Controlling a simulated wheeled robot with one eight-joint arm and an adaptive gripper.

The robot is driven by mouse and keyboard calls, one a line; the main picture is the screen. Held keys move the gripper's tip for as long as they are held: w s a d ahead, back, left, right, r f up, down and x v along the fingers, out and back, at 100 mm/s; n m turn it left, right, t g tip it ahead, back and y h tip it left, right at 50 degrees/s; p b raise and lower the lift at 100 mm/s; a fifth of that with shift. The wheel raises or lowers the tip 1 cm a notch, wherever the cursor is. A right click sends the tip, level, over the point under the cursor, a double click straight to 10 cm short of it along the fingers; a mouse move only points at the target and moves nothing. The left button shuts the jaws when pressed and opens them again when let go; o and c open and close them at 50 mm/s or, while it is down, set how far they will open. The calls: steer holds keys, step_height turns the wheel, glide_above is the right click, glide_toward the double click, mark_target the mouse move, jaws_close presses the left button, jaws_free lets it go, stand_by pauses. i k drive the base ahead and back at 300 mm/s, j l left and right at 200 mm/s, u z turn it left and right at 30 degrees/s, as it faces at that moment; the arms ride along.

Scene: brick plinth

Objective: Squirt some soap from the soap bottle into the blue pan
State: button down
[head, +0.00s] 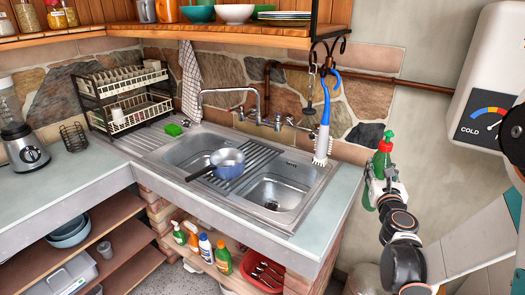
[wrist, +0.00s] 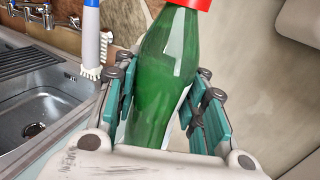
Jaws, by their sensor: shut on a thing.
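The soap bottle (head: 380,165) is green with a red cap. My gripper (head: 376,184) is shut on it and holds it up, slightly tilted, to the right of the sink. In the wrist view the green bottle (wrist: 165,75) sits between the two teal finger pads of my gripper (wrist: 168,115); its red cap is cut off at the top edge. The blue pan (head: 228,162) rests on the ridged drainer between the two sink basins, its dark handle pointing left. My gripper is well to the right of the pan. The pan is not in the wrist view.
The steel sink (head: 300,172) has a faucet (head: 258,105) behind it. A blue-handled brush (head: 325,125) hangs at the right rear, between bottle and pan. A shelf (head: 240,35) with bowls overhangs the back. A green sponge (head: 173,130) and dish rack (head: 125,98) stand left.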

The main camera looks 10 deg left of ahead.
mark_target(229, 163)
steer(key=u, duration=0.85)
steer(key=i+l+u, duration=0.3)
steer(key=i+l, duration=0.6)
steer(key=l, duration=0.2)
